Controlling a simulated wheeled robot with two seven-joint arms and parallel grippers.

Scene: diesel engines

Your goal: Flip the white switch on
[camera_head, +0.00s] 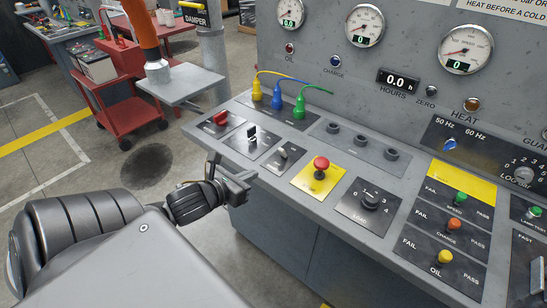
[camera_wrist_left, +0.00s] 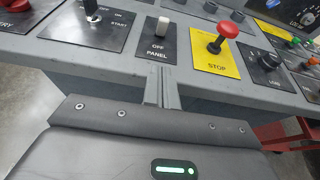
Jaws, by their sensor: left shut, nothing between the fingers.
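The small white switch (camera_head: 284,154) sits on a black plate on the sloped control panel, left of the yellow STOP plate. In the left wrist view the white switch (camera_wrist_left: 162,27) stands above the words OFF and PANEL. My left gripper (camera_head: 238,184) is in front of the panel's front edge, to the left of and nearer than the switch. Its fingers are shut and empty. In the left wrist view the fingertips (camera_wrist_left: 162,76) overlap the panel edge just below the switch's plate, apart from the switch. My right gripper is not in view.
A red STOP button (camera_head: 321,163) on yellow and a black load knob (camera_head: 370,200) lie right of the switch. A START key switch (camera_head: 251,133) and a red knob (camera_head: 221,117) lie left. Yellow, blue and green plugs (camera_head: 277,98) stand behind. A red cart (camera_head: 125,100) is at the back left.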

